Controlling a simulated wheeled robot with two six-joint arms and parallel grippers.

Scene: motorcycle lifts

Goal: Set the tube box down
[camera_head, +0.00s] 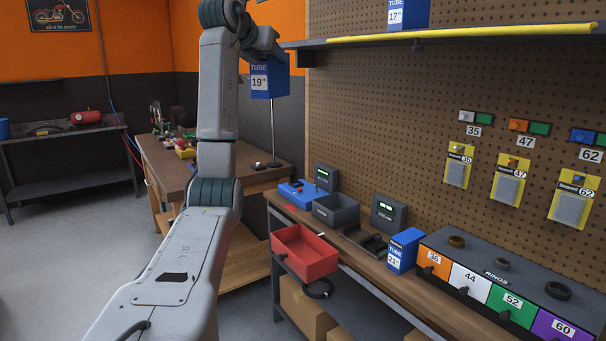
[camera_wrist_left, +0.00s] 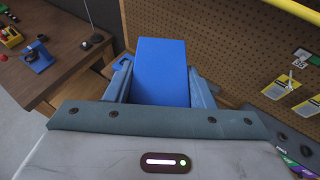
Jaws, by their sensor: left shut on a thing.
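My left gripper (camera_head: 270,58) is shut on a blue tube box (camera_head: 268,84) marked "TUBE 19". It holds the box in the air near the left end of the wall shelf (camera_head: 340,43). In the left wrist view the plain blue face of the box (camera_wrist_left: 163,75) shows between the two fingers. Another blue tube box (camera_head: 408,15) marked 17 stands on the shelf. A third blue box (camera_head: 404,251) marked 21 stands on the workbench (camera_head: 425,303). My right gripper is out of view.
A yellow rod (camera_head: 470,33) lies along the shelf edge. A wooden table (camera_head: 170,172) stands behind my left arm.

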